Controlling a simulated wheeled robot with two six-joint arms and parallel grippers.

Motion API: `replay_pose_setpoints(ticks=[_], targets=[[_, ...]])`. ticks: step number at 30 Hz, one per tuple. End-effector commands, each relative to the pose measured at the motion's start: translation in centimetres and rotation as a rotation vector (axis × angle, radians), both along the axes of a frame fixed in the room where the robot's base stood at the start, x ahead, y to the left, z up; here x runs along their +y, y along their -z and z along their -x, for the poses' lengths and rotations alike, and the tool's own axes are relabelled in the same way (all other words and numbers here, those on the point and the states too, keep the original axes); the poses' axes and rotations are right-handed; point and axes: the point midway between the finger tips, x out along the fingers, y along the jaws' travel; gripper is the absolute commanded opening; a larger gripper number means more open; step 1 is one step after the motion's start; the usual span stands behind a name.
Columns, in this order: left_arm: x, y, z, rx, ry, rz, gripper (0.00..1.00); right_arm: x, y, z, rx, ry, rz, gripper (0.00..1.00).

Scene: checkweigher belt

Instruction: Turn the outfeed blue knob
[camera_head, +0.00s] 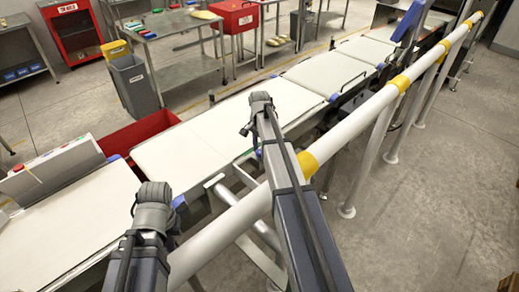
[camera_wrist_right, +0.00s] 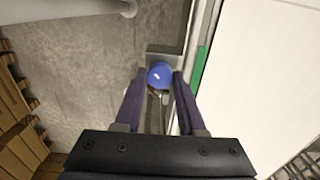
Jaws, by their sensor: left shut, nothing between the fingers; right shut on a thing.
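The blue knob (camera_wrist_right: 159,75) is round and bright, in front of a grey block beside a white belt in the right wrist view. My right gripper (camera_wrist_right: 158,88) has a dark finger on each side of the knob and is shut on it. In the head view, my right arm (camera_head: 290,210) reaches over the guard rail to the belt line, and its gripper cannot be made out. My left arm (camera_head: 150,225) is at the lower left, and its gripper does not show. I cannot pick out the knob in the head view because several blue parts sit along the belts.
A white tubular guard rail (camera_head: 355,122) with yellow bands runs along the near side of the conveyor (camera_head: 200,150). A red bin (camera_head: 140,132) and a grey bin (camera_head: 133,84) stand beyond the belts. Open floor (camera_head: 440,200) lies to the right of the rail.

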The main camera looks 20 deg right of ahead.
Motion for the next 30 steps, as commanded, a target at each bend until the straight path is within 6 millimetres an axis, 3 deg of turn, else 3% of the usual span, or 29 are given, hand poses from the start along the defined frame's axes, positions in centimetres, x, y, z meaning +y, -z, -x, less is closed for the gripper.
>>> replay_pose_setpoints(ticks=[1,2,9,20,30], targets=[[0.0,0.0,0.0,0.000,0.000,0.000,0.00,0.0,0.0,0.0,0.000,0.000,0.000,0.00],[0.0,0.0,0.0,0.000,0.000,0.000,0.00,0.0,0.0,0.0,0.000,0.000,0.000,0.41],[0.0,0.0,0.0,0.000,0.000,0.000,0.00,0.0,0.0,0.0,0.000,0.001,0.000,0.68],[0.0,-0.3,0.0,0.000,0.000,0.000,0.00,0.0,-0.3,0.0,0.000,0.001,0.000,0.69],[0.0,-3.3,0.0,0.000,0.000,0.000,0.00,0.0,-3.3,0.0,0.000,0.001,0.000,0.69]])
